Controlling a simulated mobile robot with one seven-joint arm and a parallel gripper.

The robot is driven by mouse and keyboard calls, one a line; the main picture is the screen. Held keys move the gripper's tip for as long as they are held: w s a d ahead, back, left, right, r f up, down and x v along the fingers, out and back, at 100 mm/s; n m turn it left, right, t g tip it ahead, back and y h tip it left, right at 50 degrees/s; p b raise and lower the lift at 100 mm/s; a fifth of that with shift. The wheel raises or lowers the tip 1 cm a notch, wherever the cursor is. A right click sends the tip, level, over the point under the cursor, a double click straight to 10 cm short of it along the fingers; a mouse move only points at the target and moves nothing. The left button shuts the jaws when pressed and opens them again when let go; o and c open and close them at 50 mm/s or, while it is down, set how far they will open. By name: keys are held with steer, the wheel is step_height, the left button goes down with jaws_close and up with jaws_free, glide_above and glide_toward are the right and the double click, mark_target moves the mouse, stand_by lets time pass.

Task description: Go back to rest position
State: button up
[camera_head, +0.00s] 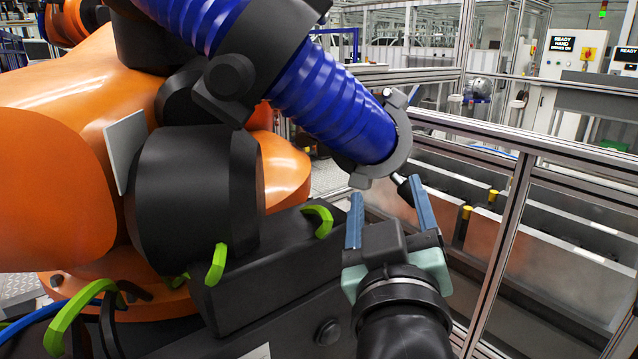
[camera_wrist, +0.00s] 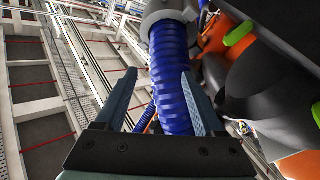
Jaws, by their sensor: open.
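My gripper (camera_head: 390,205) is at the lower right of the head view, with its two blue fingers pointing up and spread apart. It is open, and nothing is seen held between the fingers. In the wrist view my gripper (camera_wrist: 161,100) shows both fingers apart, with a ribbed blue hose (camera_wrist: 170,70) beyond and partly between them. In the head view the hose (camera_head: 325,105) runs from the upper left down to a grey collar (camera_head: 375,155) just above the fingertips. I cannot tell whether any finger touches the hose or collar.
A large orange and black machine (camera_head: 195,190) with green handles (camera_head: 216,265) fills the left, close to my gripper. An aluminium-framed fence (camera_head: 510,230) stands on the right, with grey panels behind it. A control cabinet (camera_head: 565,60) stands at the back right.

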steer(key=s+a+r+m+t+y+p, duration=0.1)
steer(key=s+a+r+t, duration=0.25)
steer(key=r, duration=0.35)
steer(key=s+a+r+m+t, duration=0.1)
steer(key=s+a+r+t, duration=0.1)
steer(key=s+r, duration=0.4)
steer(key=s+a+r+m+t+y+p, duration=0.1)
steer(key=s+a+r+t, duration=0.2)
steer(key=r, duration=0.6)
step_height(320, 180, up, 14)
steer(key=d+p, duration=0.1)
steer(key=p, duration=1.4)
steer(key=shift+r+g, duration=0.1)
steer(key=shift+g, duration=0.15)
